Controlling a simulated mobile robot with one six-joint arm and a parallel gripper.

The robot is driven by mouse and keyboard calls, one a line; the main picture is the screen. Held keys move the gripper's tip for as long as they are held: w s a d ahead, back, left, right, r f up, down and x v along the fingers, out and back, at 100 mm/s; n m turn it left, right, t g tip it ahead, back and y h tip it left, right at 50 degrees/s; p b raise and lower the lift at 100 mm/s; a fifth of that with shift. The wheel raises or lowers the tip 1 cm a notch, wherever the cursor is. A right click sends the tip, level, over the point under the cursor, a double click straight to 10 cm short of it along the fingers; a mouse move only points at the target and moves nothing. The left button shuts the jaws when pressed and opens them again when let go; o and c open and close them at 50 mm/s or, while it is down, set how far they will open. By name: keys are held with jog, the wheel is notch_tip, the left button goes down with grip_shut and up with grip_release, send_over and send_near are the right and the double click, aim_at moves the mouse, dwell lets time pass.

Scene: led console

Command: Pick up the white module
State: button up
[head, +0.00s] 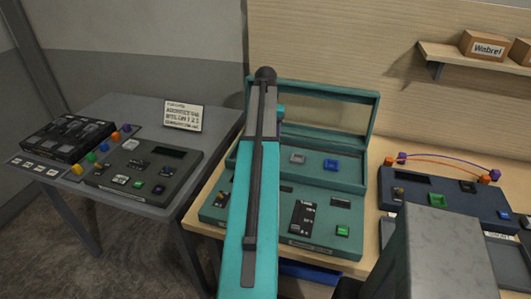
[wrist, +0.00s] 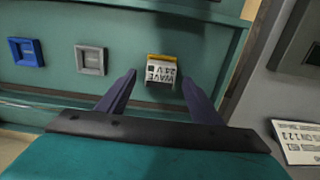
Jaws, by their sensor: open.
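The white module (wrist: 160,74) is a small block with a yellow-orange edge and dark lettering on its white face. In the wrist view it sits against the teal panel, to the right of a grey square piece (wrist: 91,61). My gripper (wrist: 158,79) is open, with one finger on either side of the module in that view. I cannot tell whether the fingertips touch it or how deep they reach. In the head view my arm hides the module, in front of the teal console (head: 326,217).
A blue square piece (wrist: 27,52) is on the same panel; it also shows in the head view (head: 331,164). A grey table (head: 150,108) with dark devices and a lettered card (head: 184,115) stands left. A dark blue console (head: 450,199) stands right.

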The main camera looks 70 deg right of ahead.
jog(key=shift+f+b, duration=0.35)
jog(key=shift+f, duration=0.45)
jog(key=shift+c, duration=0.4)
jog(key=c, duration=1.1)
